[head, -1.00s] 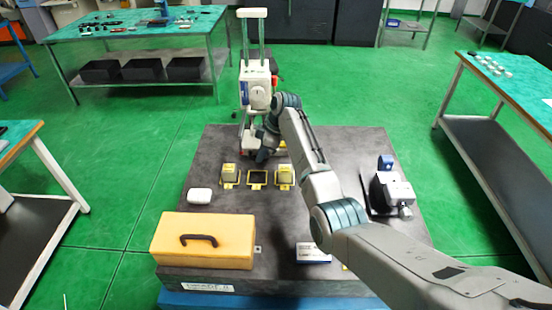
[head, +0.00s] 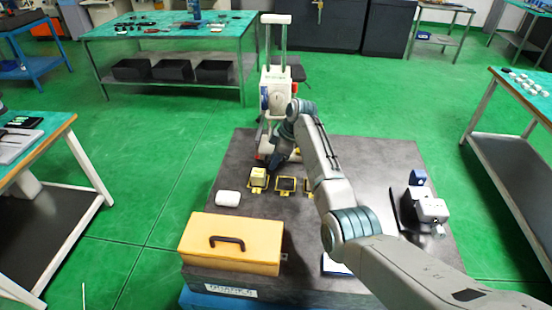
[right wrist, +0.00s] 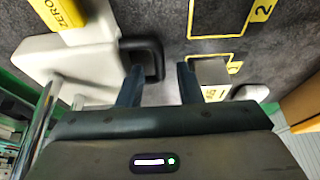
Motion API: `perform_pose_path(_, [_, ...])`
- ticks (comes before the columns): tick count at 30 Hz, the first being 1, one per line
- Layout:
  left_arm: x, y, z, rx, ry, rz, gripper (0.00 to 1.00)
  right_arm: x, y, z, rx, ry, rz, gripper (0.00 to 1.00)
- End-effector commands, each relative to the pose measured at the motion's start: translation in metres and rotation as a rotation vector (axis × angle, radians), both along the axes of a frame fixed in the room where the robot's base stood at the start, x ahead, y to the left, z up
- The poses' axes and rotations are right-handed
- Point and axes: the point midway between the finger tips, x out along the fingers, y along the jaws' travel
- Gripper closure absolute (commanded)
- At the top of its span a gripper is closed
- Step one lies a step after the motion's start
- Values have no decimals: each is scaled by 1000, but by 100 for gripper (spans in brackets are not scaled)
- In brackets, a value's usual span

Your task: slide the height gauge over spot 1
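The height gauge (head: 277,77), white with two pale columns, stands upright at the back edge of the dark plate. My right gripper (head: 277,163) is low at its base. In the right wrist view its two dark fingers (right wrist: 160,82) are apart, with part of the gauge base's black handle (right wrist: 152,60) showing at the gap between them; contact cannot be told. Yellow-outlined spots lie in front: the left (head: 258,189) bears a block, the middle (head: 286,185) is empty, the right (head: 309,186) is mostly behind my arm. An outlined spot marked 2 (right wrist: 262,8) shows in the wrist view. My left gripper is out of view.
A yellow case (head: 232,242) with a black handle sits at the plate's front left, with a small white object (head: 228,198) behind it. A black and white device (head: 425,208) stands at the right. A yellow ZERO label (right wrist: 62,12) shows near the gauge base.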

Motion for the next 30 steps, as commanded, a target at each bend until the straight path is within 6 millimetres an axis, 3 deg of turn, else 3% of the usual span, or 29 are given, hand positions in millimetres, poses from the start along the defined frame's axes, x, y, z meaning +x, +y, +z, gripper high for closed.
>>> perform_pose_path(8, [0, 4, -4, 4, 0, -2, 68, 0, -6, 9, -2, -3, -1, 68])
perform_pose_path(21, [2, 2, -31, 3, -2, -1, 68, -5, -33, 84, -3, -4, -1, 68])
perform_pose_path(30, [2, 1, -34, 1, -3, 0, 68, -7, -38, 100, -2, 0, 1, 68])
